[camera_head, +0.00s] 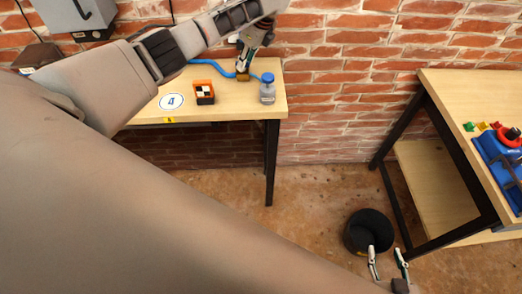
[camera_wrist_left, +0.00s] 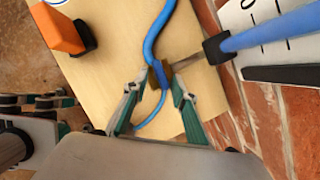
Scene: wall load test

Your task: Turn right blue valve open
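On the left table, a small brass fitting (camera_head: 243,76) sits on a blue hose (camera_head: 208,64) near the brick wall. The fitting (camera_wrist_left: 167,74) and a blue piece (camera_wrist_left: 160,73) on it also show in the left wrist view; whether the blue piece is a valve handle is unclear. My left gripper (camera_head: 245,62) points down at the fitting. In the wrist view the left fingertips (camera_wrist_left: 162,80) lie on either side of it; whether they touch it is unclear. My right gripper (camera_head: 387,255) is open and empty, low over the floor by a black bucket.
An orange box (camera_head: 204,91), a blue-capped bottle (camera_head: 267,92) and a round marker (camera_head: 171,102) are on the left table (camera_head: 235,103). The black bucket (camera_head: 360,226) stands on the floor. A right table (camera_head: 458,88) carries a blue device (camera_head: 497,160) with a red ring (camera_head: 508,136).

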